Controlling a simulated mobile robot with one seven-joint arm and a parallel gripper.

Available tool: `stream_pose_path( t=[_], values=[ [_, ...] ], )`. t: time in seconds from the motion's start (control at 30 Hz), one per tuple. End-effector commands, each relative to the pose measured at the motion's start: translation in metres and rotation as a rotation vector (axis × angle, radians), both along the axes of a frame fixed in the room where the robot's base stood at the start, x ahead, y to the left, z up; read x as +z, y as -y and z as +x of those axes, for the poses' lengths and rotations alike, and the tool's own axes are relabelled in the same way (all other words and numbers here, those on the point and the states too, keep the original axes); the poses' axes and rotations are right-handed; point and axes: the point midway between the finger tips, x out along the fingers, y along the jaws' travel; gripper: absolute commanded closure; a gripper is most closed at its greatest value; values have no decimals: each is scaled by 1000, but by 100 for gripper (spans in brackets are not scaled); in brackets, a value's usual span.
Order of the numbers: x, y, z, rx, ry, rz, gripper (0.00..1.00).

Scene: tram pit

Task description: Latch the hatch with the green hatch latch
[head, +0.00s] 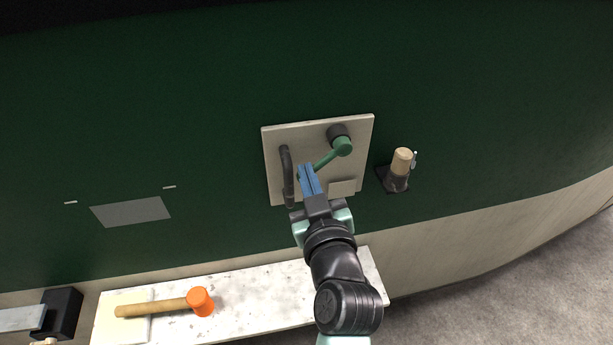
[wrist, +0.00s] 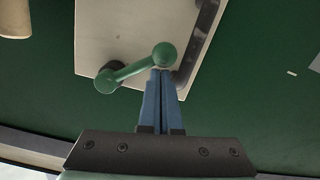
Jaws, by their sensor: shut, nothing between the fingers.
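The hatch (head: 305,135) is a pale square plate on the dark green wall, with a dark bar handle (head: 287,175) on its left side. The green hatch latch (head: 328,159) is a lever on a dark round boss at the hatch's upper right, and its arm slants down and left. My gripper (head: 306,168) has blue fingers, shut and empty, in front of the hatch between handle and lever end. In the wrist view the fingertips (wrist: 161,72) are at the ball end of the latch (wrist: 163,55); I cannot tell whether they touch.
A dark fitting with a tan knob (head: 402,160) sticks out right of the hatch. Below, a speckled shelf (head: 255,295) carries an orange-headed mallet (head: 199,301). A black block (head: 62,312) stands at lower left. A grey patch (head: 130,212) marks the wall at left.

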Motion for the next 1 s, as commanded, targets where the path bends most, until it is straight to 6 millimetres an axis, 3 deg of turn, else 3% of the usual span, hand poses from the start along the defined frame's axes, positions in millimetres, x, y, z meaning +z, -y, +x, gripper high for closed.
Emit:
stream_pose_path(
  t=[0.37,1.0],
  values=[
    [-13,4,1,-1,29,-101,100],
    [-40,29,8,-3,161,-599,100]
  ],
)
